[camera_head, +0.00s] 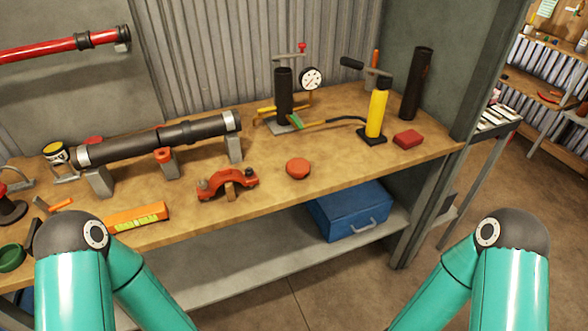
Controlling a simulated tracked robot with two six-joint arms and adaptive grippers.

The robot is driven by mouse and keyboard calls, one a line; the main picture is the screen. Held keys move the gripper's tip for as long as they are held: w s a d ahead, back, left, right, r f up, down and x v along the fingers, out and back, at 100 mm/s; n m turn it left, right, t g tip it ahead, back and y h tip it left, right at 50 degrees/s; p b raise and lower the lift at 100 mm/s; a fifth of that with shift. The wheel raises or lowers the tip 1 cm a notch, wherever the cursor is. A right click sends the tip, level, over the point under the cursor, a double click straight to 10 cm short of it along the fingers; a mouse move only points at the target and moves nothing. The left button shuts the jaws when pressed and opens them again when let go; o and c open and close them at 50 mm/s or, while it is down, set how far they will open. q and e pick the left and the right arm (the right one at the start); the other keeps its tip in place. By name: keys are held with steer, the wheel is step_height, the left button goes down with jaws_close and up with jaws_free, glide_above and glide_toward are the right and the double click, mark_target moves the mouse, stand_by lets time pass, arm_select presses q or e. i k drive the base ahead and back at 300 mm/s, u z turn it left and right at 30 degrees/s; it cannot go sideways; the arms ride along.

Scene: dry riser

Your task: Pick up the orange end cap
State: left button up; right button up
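The orange end cap (298,168), a round flat orange-red disc, lies on the wooden workbench (330,165) near its front edge, about the middle of the view. Nothing covers it. An orange-red clamp-like coupling (228,185) stands to its left, apart from it. My two teal arms show at the lower left and lower right, bent downward. Neither gripper is in view, so nothing shows at their fingers.
A dark pipe (160,138) rests on grey supports at the back left. An orange level (137,217) lies at the front left. A gauge pump (284,95), a yellow pump (377,110) and a red block (408,139) stand right. A blue toolbox (349,210) sits on the lower shelf.

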mark_target(298, 168)
steer(key=z, duration=1.05)
steer(key=i, duration=0.2)
steer(key=u, duration=2.7)
steer(key=k, duration=0.8)
steer(key=z, duration=0.6)
steer(key=k, duration=0.4)
steer(key=z, duration=0.45)
steer(key=i, duration=1.4)
steer(key=u, duration=0.65)
